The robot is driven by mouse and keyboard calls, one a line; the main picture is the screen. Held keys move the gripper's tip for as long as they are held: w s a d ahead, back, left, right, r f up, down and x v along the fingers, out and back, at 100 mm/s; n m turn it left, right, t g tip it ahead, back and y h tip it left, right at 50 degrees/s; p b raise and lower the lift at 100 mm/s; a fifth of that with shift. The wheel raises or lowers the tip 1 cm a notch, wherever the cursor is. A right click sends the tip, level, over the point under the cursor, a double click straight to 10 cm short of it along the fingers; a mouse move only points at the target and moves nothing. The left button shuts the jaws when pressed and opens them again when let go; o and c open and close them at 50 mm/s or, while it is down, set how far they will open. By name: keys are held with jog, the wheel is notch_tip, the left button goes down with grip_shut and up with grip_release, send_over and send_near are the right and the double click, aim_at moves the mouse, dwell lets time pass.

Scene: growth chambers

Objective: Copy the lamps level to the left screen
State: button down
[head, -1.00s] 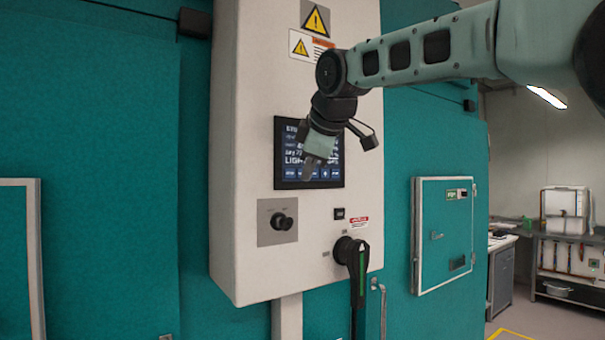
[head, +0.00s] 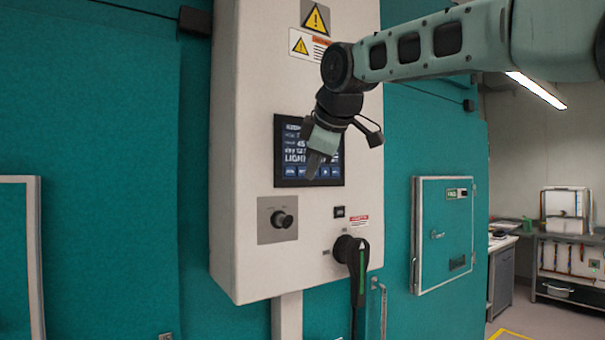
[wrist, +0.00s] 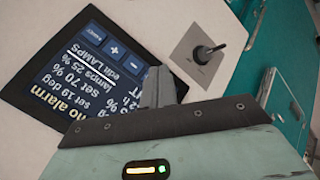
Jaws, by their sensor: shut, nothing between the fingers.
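A dark touch screen (head: 290,152) is set in the front of a white control cabinet (head: 240,190). In the wrist view the screen (wrist: 62,98) appears upside down and tilted. Its readable lines are "no alarm", "set 19 deg", "set 70 %", "lamps 25 %" and "edit LAMPS", with plus and minus buttons beside them. My gripper (head: 314,168) is shut and empty in front of the screen's lower middle. In the wrist view its fingers (wrist: 158,82) hide part of the screen's edge. I cannot tell whether the tips touch the glass.
Below the screen are a black knob (head: 281,219) on a grey plate and a large black handle (head: 358,268). A teal hatch (head: 443,235) is to the right. A workbench (head: 570,240) stands further back. Warning labels (head: 316,19) are above the screen.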

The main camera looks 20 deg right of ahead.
jog(key=shift+s, duration=0.1)
jog(key=s, duration=0.1)
jog(key=s+d+b, duration=0.1)
jog(key=s, duration=0.1)
jog(key=s+b, duration=0.1)
jog(key=shift+s+d, duration=0.25)
dwell(3.2)
